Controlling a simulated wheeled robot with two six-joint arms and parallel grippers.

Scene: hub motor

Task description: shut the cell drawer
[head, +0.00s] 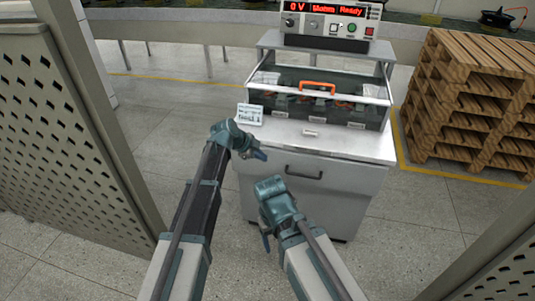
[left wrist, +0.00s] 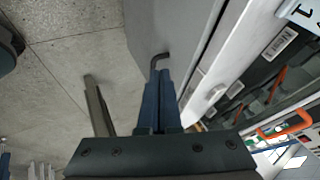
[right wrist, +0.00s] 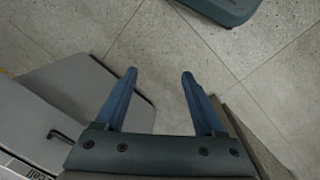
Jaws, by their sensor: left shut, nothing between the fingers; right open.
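The test cell cabinet stands ahead of me in the head view. Its grey lower front (head: 330,188) carries a dark bar handle (head: 303,172); above are a white ledge with a small pale handle (head: 311,133) and a clear-sided case (head: 375,112). I cannot tell which part is the cell drawer or how far it stands out. My left gripper (head: 261,155) is shut and empty, left of the dark handle. In the left wrist view its fingertips (left wrist: 161,74) overlap the dark handle (left wrist: 157,62); contact is unclear. My right gripper (right wrist: 160,74) is open and empty, over the floor.
A control box (head: 330,22) with a red display tops the cabinet. An orange handle (head: 318,86) shows in the case. A small white sign (head: 250,114) is at its left. Wooden pallets (head: 470,100) stand right; a perforated panel (head: 60,130) stands left. Floor before the cabinet is clear.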

